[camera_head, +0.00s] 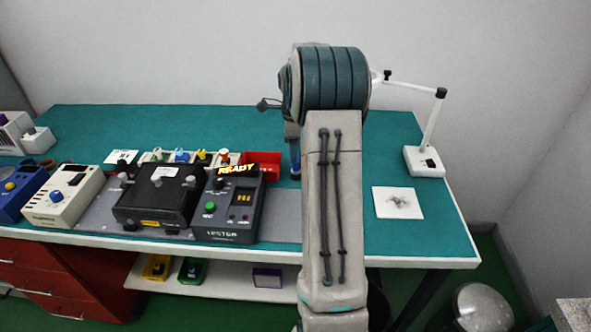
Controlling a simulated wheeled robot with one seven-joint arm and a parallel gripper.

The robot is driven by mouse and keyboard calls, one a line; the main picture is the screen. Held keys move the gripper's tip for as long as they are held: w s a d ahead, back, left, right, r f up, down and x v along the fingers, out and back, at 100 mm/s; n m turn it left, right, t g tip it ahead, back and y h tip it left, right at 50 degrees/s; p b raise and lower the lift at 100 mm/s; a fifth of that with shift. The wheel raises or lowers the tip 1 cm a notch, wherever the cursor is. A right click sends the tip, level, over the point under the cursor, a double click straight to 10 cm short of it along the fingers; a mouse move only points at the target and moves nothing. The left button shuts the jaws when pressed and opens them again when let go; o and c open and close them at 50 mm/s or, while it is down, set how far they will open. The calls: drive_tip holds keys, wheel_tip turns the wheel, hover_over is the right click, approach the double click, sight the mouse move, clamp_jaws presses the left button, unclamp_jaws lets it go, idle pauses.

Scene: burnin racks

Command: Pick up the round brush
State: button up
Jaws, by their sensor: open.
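I cannot make out a round brush in the head view. A slim upright blue piece (295,160) shows at the left edge of my arm, just right of the red bin, and most of it is hidden. I cannot tell whether it is a tool or part of my wrist. My arm rises in front of the bench and bends at a large dark teal joint. My gripper is hidden behind the arm, so its fingers and anything near them do not show.
The green bench (440,220) holds a dark tester (228,208), a black fixture (157,198) and a cream box (65,196). A red bin (262,160) stands behind them. Right of my arm are a white card (385,208) with a grey tangle and a white lamp (425,161).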

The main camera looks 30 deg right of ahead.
drive_tip(key=f+p, duration=0.1)
drive_tip(key=f, duration=0.6)
drive_tip(key=shift+d+f, duration=0.1)
drive_tip(key=shift+d, duration=0.1)
drive_tip(key=c, duration=1.1)
